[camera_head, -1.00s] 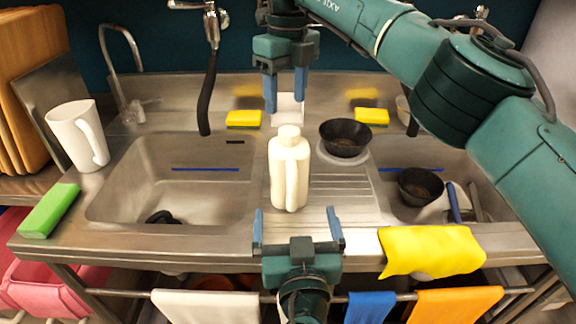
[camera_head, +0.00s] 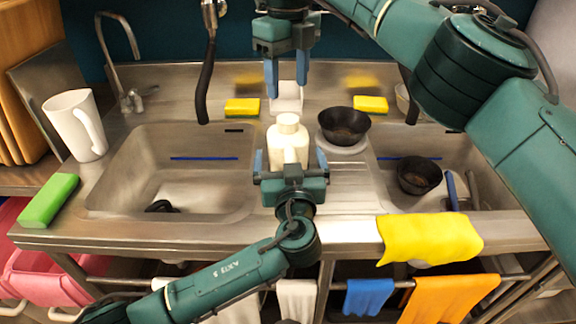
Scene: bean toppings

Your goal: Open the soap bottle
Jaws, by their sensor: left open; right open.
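The cream soap bottle (camera_head: 288,140) stands upright on the steel counter between the two sinks, its cap (camera_head: 288,121) on top. My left gripper (camera_head: 290,160) is open, with its blue fingers at either side of the bottle's body. I cannot tell whether they touch it, and its palm hides the lower bottle. My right gripper (camera_head: 286,82) is open and empty, pointing down above and behind the cap. A white object (camera_head: 286,100) shows behind it at the back of the counter.
To the right are a black bowl (camera_head: 344,126) on the counter and another bowl (camera_head: 419,176) in the right sink. Yellow sponges (camera_head: 242,108) lie behind, a white pitcher (camera_head: 78,125) and green block (camera_head: 49,200) at left.

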